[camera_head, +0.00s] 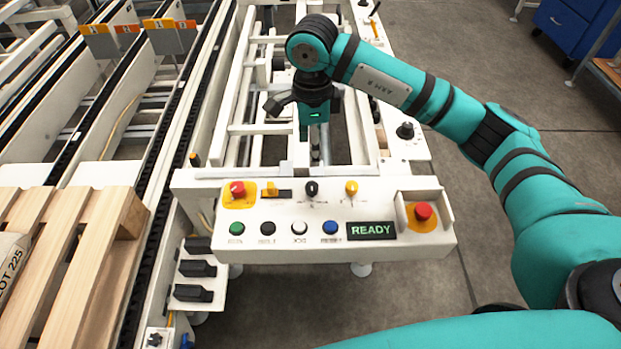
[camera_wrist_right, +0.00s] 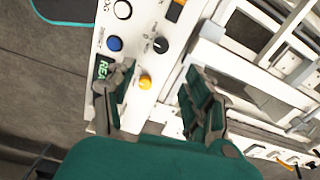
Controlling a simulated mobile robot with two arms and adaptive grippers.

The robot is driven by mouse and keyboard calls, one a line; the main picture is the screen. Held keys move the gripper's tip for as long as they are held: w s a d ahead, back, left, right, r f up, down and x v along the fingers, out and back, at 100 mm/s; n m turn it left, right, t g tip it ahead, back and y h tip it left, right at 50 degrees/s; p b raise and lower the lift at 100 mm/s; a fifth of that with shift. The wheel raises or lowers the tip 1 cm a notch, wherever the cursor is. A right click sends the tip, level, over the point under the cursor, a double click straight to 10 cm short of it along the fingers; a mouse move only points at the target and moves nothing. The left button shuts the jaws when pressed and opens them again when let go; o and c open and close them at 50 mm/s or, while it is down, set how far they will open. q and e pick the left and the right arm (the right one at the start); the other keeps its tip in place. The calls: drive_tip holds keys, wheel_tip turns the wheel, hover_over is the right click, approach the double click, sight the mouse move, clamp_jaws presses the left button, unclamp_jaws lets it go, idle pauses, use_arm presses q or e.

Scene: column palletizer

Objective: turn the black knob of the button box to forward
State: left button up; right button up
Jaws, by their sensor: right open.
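The black knob (camera_head: 312,188) sits on the white top panel of the button box (camera_head: 285,250), between a yellow selector and a yellow knob (camera_head: 351,187). In the right wrist view the black knob (camera_wrist_right: 160,45) lies just beyond the fingertips, towards the top, with the yellow knob (camera_wrist_right: 145,82) nearer. My right gripper (camera_head: 314,118) is in the air behind the box in the head view. In the right wrist view its two fingers (camera_wrist_right: 163,72) are spread and empty, apart from the knob. My left gripper is not in view.
A white frame (camera_head: 270,128) stands behind the box; a wooden pallet (camera_head: 75,245) is left.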

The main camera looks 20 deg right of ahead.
hover_over(311, 186)
wheel_tip(311, 186, down, 4)
wheel_tip(311, 186, down, 8)
drive_tip(key=shift+f+p, duration=0.1)
drive_tip(key=shift+p, duration=0.45)
drive_tip(key=shift+f, duration=0.7)
clamp_jaws()
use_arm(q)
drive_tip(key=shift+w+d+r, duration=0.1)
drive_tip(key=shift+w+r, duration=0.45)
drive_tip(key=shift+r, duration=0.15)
